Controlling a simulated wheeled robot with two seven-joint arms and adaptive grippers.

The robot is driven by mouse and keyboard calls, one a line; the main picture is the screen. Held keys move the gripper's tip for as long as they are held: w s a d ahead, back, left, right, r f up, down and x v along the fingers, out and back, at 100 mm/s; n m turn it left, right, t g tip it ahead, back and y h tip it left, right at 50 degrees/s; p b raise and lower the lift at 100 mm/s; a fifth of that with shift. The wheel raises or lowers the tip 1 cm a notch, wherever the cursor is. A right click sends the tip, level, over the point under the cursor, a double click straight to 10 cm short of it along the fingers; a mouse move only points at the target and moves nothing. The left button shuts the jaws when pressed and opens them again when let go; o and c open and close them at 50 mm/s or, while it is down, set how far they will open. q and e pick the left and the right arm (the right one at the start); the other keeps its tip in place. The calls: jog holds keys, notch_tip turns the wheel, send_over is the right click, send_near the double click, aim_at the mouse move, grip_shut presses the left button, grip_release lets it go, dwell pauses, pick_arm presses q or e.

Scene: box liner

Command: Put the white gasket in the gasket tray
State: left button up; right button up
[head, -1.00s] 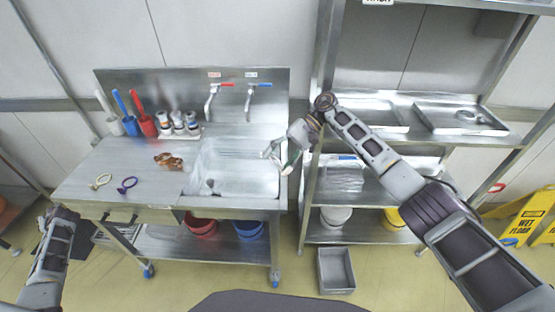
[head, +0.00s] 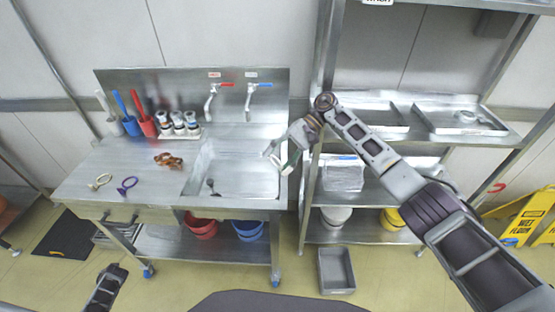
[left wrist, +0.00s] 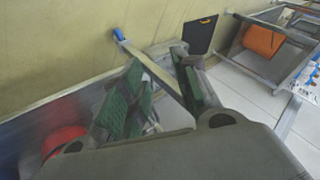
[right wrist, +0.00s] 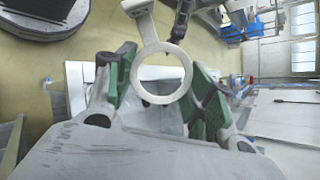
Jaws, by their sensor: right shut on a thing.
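My right gripper (head: 283,160) is over the right edge of the sink, close to the shelf rack. In the right wrist view, it (right wrist: 165,95) is shut on the white gasket (right wrist: 184,60), a ring with a flat tab, held up off any surface. The gasket is too small to make out clearly in the head view. Two metal trays lie on the rack's upper shelf: a left tray (head: 385,125) and a right tray (head: 440,126) with a grey ring-shaped item in it. I cannot tell which is the gasket tray. My left gripper (left wrist: 160,95) is open and empty, low in front of the bench.
A cream ring (head: 100,182), a purple ring (head: 127,186) and brown items (head: 168,160) lie on the bench left of the sink (head: 240,178). A rack post (head: 325,60) stands beside my right gripper. A grey bin (head: 336,270) and yellow sign (head: 530,215) are on the floor.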

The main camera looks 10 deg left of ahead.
pick_arm(q)
jog(key=s+d+f+m+h, duration=0.2)
jog(key=s+d+f, duration=0.4)
jog(key=d, duration=0.5)
jog(key=s+d+f+m+h, duration=0.15)
jog(key=s+d+f, duration=0.25)
jog(key=d+f, duration=0.6)
jog(key=s+d+f+h, duration=0.1)
jog(key=s+d, duration=0.3)
jog(key=d, duration=0.5)
jog(key=s+d+f+m+g+h, duration=0.1)
jog(key=s+d+f+h, duration=0.1)
jog(key=s+d, duration=0.3)
jog(key=s+d+f+m+h, duration=0.1)
jog(key=s+d, duration=0.3)
jog(key=d, duration=0.8)
jog(key=shift+s+d+f, duration=0.35)
jog(key=shift+s+f, duration=0.05)
jog(key=shift+f, duration=0.05)
jog(key=shift+m, duration=0.25)
pick_arm(e)
jog(key=shift+m, duration=0.3)
